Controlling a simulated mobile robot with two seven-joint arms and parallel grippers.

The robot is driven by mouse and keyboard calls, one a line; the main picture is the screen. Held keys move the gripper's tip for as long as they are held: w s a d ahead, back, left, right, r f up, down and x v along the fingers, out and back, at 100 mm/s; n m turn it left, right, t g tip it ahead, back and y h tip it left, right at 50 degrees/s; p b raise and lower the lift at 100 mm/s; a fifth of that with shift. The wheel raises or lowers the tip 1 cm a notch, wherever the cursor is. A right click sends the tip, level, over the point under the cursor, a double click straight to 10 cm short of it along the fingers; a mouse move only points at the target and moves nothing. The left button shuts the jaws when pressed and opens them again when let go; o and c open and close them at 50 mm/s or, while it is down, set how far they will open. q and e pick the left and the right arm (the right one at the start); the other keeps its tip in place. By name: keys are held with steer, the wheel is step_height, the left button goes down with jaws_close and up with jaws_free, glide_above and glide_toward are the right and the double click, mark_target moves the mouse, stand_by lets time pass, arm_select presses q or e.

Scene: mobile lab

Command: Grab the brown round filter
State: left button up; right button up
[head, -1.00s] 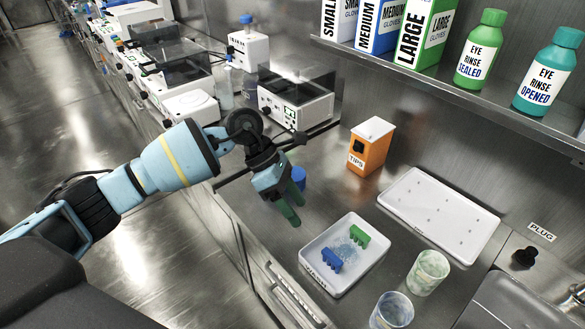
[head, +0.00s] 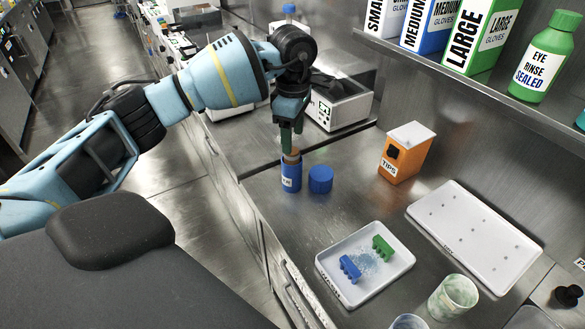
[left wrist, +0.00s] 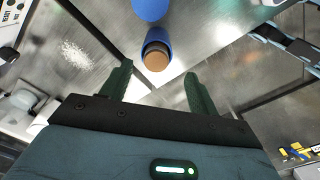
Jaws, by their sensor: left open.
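The brown round filter (head: 292,157) sits in the open top of an upright blue container (head: 290,177) on the steel bench. In the left wrist view the filter (left wrist: 156,60) is a brown disc inside the blue rim (left wrist: 157,38). My left gripper (head: 290,143) points down just above the container, with its green fingers close over the filter. In the left wrist view the gripper (left wrist: 158,70) is open and empty, with the filter framed between the fingertips. Whether a finger touches it I cannot tell. My right gripper is out of view.
A blue lid (head: 320,179) stands right beside the container. An orange tips box (head: 406,153), a white tray (head: 339,284) with blue and green racks, a white board (head: 475,238) and a cup (head: 453,297) are farther right. A shelf (head: 480,91) overhangs the back.

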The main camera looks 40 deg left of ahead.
mark_target(293, 158)
arm_select(q)
steer(key=shift+w+a+f, duration=0.1)
steer(key=shift+a+f, duration=0.05)
steer(key=shift+f, duration=1.2)
steer(key=shift+w+a+f, duration=0.1)
steer(key=shift+f, duration=1.2)
jaws_close()
steer(key=shift+r, duration=0.1)
